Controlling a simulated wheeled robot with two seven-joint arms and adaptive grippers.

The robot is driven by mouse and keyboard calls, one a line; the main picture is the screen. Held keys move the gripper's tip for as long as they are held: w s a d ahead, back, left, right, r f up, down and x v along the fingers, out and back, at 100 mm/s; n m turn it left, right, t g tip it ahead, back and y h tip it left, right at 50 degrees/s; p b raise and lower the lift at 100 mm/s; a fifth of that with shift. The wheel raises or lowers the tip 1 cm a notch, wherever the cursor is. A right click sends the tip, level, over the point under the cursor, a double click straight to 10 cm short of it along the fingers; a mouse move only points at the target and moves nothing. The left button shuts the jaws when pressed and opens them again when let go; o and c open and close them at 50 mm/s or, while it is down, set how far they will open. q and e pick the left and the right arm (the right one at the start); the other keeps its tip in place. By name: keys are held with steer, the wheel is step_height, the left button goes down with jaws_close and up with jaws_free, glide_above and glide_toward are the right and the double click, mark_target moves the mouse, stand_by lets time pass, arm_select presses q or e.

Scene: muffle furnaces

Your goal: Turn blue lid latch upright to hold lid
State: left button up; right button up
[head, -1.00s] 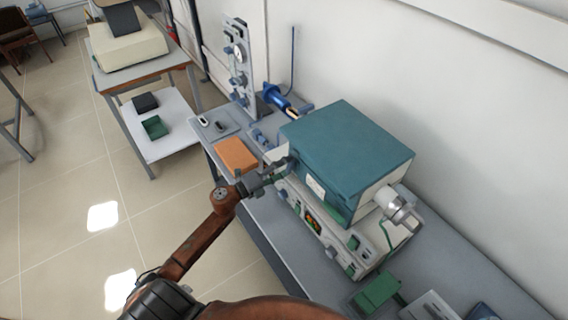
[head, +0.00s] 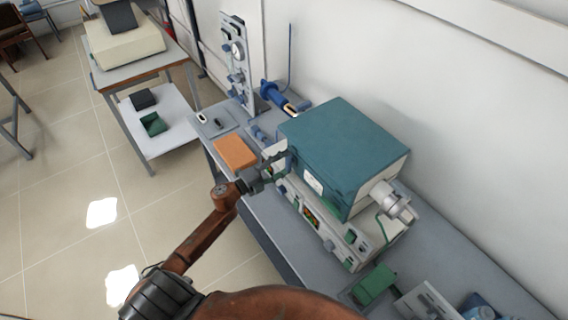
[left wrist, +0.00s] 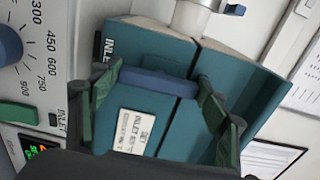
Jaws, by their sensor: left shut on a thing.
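The teal furnace (head: 345,145) stands on the bench, its teal lid closed as far as I can see. My left gripper (head: 277,160) is at its left front edge. In the left wrist view, the blue latch (left wrist: 158,84) lies roughly crosswise over the teal furnace front, spanning a dark seam. The green fingers of my left gripper (left wrist: 160,98) are at the two ends of the latch and are shut on it. The latch is too small and hidden to make out in the head view. My right gripper is not in view.
A control panel with a dial (left wrist: 8,45) is beside the furnace front. A metal cylinder (head: 390,198) sticks out of the furnace's right side. An orange block (head: 236,152) lies left of the gripper. A green block (head: 374,284) lies on the bench at right.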

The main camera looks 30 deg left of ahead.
arm_select(q)
steer(key=o, duration=1.2)
steer(key=shift+c, duration=0.2)
steer(key=shift+s, duration=0.1)
steer(key=v, duration=1.2)
